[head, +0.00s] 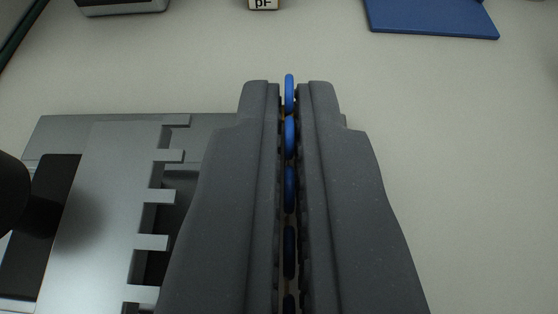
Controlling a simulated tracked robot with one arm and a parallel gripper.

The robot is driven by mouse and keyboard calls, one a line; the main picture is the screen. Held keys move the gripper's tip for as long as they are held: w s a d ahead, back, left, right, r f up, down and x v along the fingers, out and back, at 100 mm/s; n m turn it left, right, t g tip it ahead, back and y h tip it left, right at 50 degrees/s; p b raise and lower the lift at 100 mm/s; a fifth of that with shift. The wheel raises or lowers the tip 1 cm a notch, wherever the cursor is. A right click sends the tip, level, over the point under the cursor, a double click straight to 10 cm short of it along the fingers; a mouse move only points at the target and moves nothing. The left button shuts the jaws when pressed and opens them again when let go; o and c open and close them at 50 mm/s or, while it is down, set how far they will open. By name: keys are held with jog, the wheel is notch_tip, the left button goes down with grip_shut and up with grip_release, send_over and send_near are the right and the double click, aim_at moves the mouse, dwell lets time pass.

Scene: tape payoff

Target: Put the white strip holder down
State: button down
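My gripper (289,97) points away from me in the middle of the head view, its two dark grey fingers close together with a narrow gap. A row of several small blue rounded parts (289,138) runs along this gap, between the fingers. The foremost blue part sticks out a little past the fingertips. A thin tan edge shows between the blue parts. I cannot make out a white holder body; if the row belongs to the white strip holder, the fingers hide the rest of it. The height above the table cannot be told.
A grey metal fixture (100,215) with a toothed edge lies left of and partly under my gripper. A blue flat piece (430,17), a small block marked "pF" (263,4) and a grey device (122,5) are at the back. The pale table (460,170) is clear at right.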

jog(key=shift+f, duration=0.15)
jog(key=c, duration=1.6)
grip_release()
jog(key=shift+c, duration=0.2)
jog(key=p+v, duration=0.1)
jog(key=v, duration=1.1)
jog(key=shift+r+p, duration=0.2)
jog(key=shift+p, duration=0.2)
